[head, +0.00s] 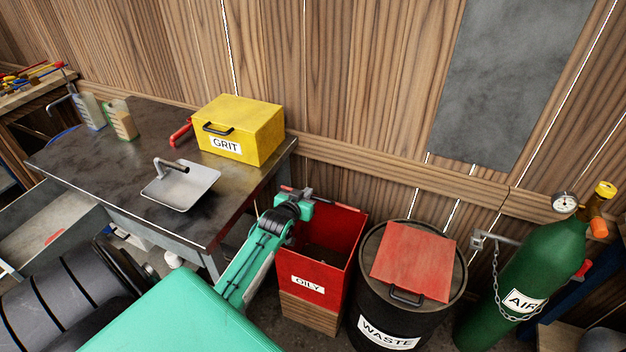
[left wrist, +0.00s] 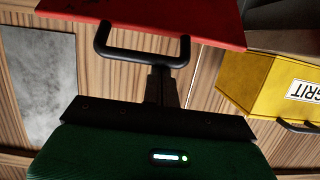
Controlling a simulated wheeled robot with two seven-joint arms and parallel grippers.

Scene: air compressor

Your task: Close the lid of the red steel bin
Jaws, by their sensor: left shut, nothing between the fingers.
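My left gripper (head: 303,195) is at the lid's upper edge in the head view. Its dark fingers (left wrist: 163,72) are shut and empty, close to the handle bar; I cannot tell if they touch it. My right gripper is out of view.
A black WASTE drum (head: 388,333) with a red handled plate (head: 415,255) on top stands just right of the bin. A green AIR cylinder (head: 520,260) is farther right. The workbench (head: 95,155) at left carries a yellow GRIT box (head: 255,120). The wooden wall is close behind.

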